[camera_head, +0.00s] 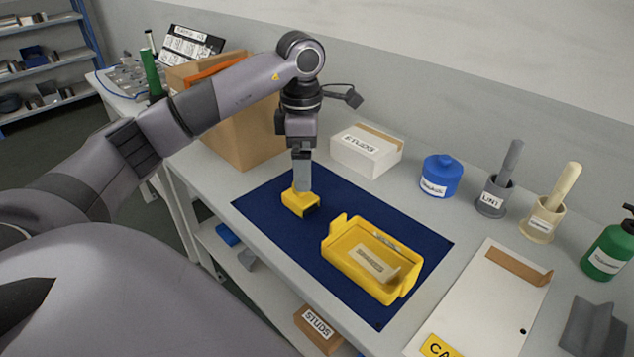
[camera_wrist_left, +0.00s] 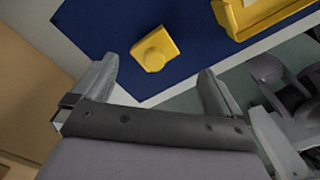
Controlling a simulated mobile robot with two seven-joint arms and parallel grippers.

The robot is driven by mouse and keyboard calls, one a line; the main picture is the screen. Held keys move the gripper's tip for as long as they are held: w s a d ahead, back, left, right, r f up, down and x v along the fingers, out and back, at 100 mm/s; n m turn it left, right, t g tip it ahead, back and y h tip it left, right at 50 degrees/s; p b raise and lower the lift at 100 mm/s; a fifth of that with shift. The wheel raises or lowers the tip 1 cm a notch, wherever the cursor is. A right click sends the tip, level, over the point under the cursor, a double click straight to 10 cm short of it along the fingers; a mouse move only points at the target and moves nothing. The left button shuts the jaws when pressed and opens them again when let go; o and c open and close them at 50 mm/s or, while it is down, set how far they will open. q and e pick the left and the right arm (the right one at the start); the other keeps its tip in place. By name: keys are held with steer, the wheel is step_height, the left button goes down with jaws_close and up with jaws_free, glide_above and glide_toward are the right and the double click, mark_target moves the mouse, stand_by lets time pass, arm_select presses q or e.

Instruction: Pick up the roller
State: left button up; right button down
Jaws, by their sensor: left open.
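A small yellow piece (camera_head: 300,203) with a rounded knob lies on the dark blue mat (camera_head: 262,212); it may be the roller, but its shape does not settle this. My left gripper (camera_head: 302,187) points down just above and behind it. In the left wrist view my left gripper (camera_wrist_left: 157,80) is open, with nothing between its fingers. The yellow piece (camera_wrist_left: 155,49) shows beyond the fingertips, apart from both. Its far side is partly hidden in the head view.
A yellow tray (camera_head: 331,256) holding a tan labelled block stands right of the piece. Behind the mat are a cardboard box (camera_head: 240,140) and white box (camera_head: 366,152). A blue pot (camera_head: 440,178), grey-handled cup (camera_head: 493,197) and cream-handled cup (camera_head: 542,220) stand at right.

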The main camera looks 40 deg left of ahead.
arm_select(q)
steer(key=shift+w+a+f, duration=0.1)
steer(key=shift+w+f, duration=0.05)
steer(key=shift+f, duration=0.05)
steer(key=f, duration=0.4)
steer(key=a+f, duration=0.1)
steer(key=f, duration=0.1)
steer(key=shift+s+f, duration=0.25)
steer(key=shift+f, duration=0.05)
steer(key=c, duration=0.8)
steer(key=shift+r, duration=5.1)
